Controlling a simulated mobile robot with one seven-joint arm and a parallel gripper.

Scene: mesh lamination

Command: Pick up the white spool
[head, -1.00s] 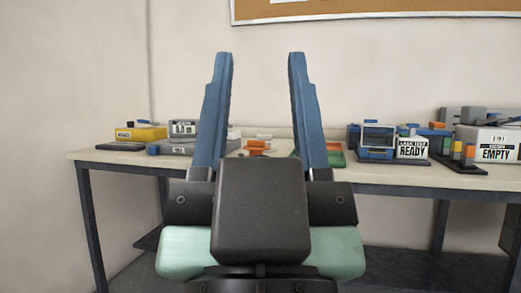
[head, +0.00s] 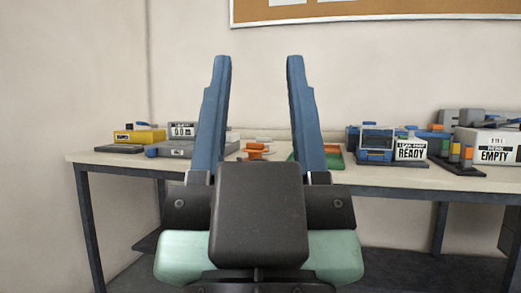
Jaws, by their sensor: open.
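My gripper (head: 259,62) is open, its two blue fingers pointing up and spread wide, with nothing between them. It stands in front of the table, and its dark body hides part of the tabletop. I cannot make out a white spool for certain. A small pale item (head: 259,138) lies at the back of the table, seen between the fingers, too small to identify. An orange item (head: 256,149) lies just in front of it.
The long table (head: 400,178) runs across the view. At left are a yellow device (head: 140,136) and a grey device with a display (head: 183,131). A green tray (head: 334,158) sits behind the right finger. At right are a READY device (head: 411,149) and an EMPTY box (head: 495,156).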

